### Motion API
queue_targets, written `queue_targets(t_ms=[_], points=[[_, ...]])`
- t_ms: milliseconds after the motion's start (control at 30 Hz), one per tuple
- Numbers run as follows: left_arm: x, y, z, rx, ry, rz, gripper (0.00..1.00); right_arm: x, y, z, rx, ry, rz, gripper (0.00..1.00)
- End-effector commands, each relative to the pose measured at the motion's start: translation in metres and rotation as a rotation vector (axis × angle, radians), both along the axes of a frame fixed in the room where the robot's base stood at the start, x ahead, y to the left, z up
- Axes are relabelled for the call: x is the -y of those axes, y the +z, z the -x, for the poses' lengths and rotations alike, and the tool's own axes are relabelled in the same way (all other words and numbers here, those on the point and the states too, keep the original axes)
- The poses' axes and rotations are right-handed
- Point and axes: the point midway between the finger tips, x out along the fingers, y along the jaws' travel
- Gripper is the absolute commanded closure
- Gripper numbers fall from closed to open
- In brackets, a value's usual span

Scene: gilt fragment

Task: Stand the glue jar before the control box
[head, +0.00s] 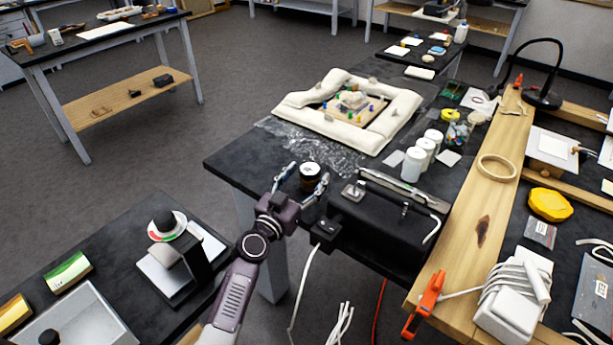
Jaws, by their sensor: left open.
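A small dark jar with a pale band, which looks like the glue jar (310,182), stands upright on the black bench top near its front edge. My left gripper (304,179) is open, with one finger on each side of the jar; I cannot tell whether they touch it. A small black box with knobs and a white cable, likely the control box (325,233), sits at the bench's front edge, just right of my left wrist and nearer than the jar. My right gripper is not in view.
A large black case (385,235) with metal tools on top lies right of the jar. Several white bottles (413,164) stand behind it. Crumpled clear film (312,148) and a padded cream frame (300,101) lie beyond the jar. Bare bench shows left of the jar.

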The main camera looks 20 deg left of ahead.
Motion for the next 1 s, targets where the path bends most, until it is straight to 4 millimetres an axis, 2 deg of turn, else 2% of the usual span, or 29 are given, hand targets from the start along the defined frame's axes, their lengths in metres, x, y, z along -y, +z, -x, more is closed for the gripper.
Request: queue_targets(t_ms=[300,500,1000], points=[[-0.009,-0.002,0.050,-0.002,0.000,-0.002,0.39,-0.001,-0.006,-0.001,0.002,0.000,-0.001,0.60],[-0.012,-0.001,0.070,0.000,0.000,-0.001,0.39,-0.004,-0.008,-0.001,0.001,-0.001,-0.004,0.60],[-0.013,0.000,0.073,0.001,0.000,0.000,0.39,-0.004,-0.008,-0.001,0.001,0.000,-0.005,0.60]])
